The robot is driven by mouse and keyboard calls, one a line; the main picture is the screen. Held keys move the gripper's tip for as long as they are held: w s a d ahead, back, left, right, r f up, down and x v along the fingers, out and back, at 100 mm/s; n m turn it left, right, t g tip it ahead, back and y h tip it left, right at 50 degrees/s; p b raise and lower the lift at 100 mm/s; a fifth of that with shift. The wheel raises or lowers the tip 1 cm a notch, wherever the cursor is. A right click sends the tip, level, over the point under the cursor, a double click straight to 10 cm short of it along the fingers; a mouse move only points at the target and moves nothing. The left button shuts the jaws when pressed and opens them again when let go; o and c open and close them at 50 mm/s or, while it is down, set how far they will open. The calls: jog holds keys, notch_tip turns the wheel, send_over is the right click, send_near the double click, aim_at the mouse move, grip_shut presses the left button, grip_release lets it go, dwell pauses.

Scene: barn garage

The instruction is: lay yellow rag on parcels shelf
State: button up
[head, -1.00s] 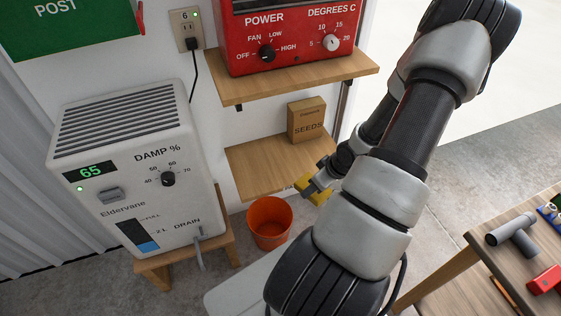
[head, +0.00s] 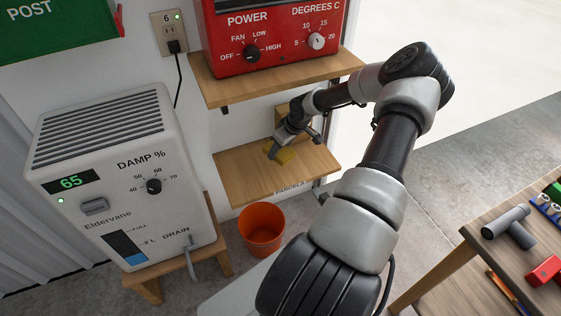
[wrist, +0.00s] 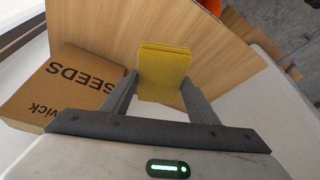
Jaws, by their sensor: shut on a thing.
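My gripper (head: 281,150) is over the lower wooden shelf, whose front edge reads "PARCELS" (head: 235,178). It is shut on the folded yellow rag (head: 283,155). In the wrist view the rag (wrist: 164,72) sits between the two fingers, with the bare wood of the parcels shelf (wrist: 110,28) behind it. The rag appears at or just above the shelf; I cannot tell whether it touches. The brown SEEDS box (wrist: 65,85) lies close to the left finger in the wrist view and is mostly hidden behind my arm in the head view.
A red heater (head: 275,35) stands on the upper shelf (head: 240,90), above my arm. An orange bucket (head: 261,230) is on the floor below. A white dehumidifier (head: 120,180) stands on a stool at left. A workbench (head: 470,260) with tools is at right. The shelf's left part is clear.

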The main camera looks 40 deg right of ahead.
jog(key=shift+f+b, duration=0.95)
jog(key=shift+f, duration=2.15)
jog(key=shift+f, duration=0.1)
jog(key=o, duration=1)
jog(key=shift+o, duration=0.2)
jog(key=p+v, duration=0.3)
jog(key=v, duration=0.9)
jog(key=shift+w, duration=0.1)
